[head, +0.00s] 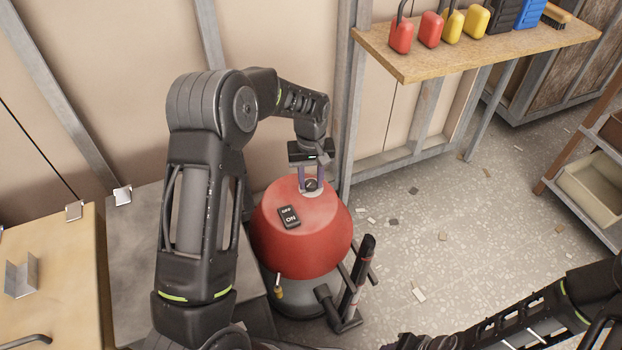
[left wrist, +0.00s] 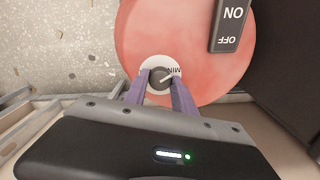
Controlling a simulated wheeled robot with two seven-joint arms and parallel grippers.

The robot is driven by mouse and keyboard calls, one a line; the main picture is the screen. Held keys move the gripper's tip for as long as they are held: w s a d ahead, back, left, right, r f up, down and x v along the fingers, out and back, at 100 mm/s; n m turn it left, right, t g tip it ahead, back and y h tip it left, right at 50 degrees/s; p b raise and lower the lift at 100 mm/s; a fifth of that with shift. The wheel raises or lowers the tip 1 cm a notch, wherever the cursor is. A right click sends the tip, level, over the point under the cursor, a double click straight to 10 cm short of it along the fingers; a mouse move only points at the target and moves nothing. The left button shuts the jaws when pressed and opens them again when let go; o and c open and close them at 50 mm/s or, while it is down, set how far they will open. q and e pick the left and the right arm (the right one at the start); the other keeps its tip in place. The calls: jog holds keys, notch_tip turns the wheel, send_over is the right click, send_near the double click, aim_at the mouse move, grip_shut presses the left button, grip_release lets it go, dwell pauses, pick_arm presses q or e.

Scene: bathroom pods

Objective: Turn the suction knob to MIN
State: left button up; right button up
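The red vacuum (head: 300,230) stands on the floor in the middle of the head view. Its suction knob (left wrist: 160,79) is a small dark dial on a white disc with a MIN label. It also shows in the head view (head: 311,185). The knob's light pointer mark aims toward the MIN side in the left wrist view. My left gripper (head: 311,182) has its two purple fingers on either side of the knob, close against it. The fingers partly cover the disc and its other markings. My right arm (head: 520,325) enters at the lower right; its gripper is not visible.
A black ON/OFF switch (head: 289,217) sits on the red top near the knob. A wooden shelf (head: 430,62) with several coloured items is at the upper right. A grey surface (head: 135,235) stands left of the vacuum. The speckled floor (head: 440,220) to the right is mostly clear.

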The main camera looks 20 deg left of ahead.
aim_at(311, 183)
pick_arm(q)
jog(key=o, duration=0.4)
notch_tip(311, 183, up, 8)
jog(key=shift+f+p, duration=0.1)
jog(key=shift+p, duration=0.4)
dwell(0.5)
